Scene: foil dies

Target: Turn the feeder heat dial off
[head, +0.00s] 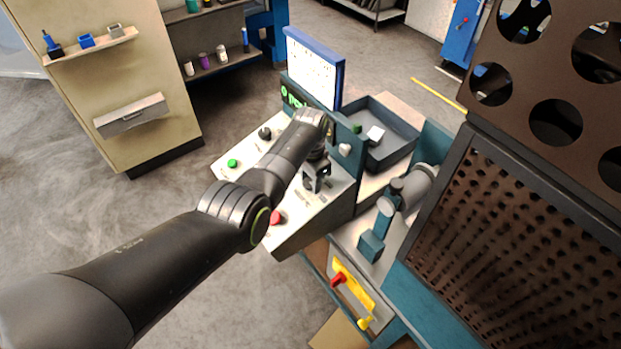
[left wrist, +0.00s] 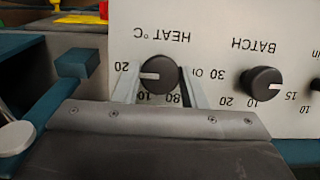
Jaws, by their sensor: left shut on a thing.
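The feeder heat dial (left wrist: 158,75) is a round black knob under the label HEAT °C, which appears upside down in the left wrist view. Its white pointer line lies to the left, toward the 20 mark; the Off mark is on the opposite side, partly covered by a finger. My left gripper (left wrist: 158,88) has one finger on each side of the knob and is shut on it. In the head view the left gripper (head: 316,184) is down at the sloping control panel (head: 308,212), and hides the dial. My right gripper is not in view.
A black batch dial (left wrist: 262,82) sits right of the heat dial in the wrist view. The panel carries a green button (head: 232,163), a red button (head: 276,217) and a black knob (head: 264,133). A screen (head: 313,72) and a dark tray (head: 364,107) stand behind.

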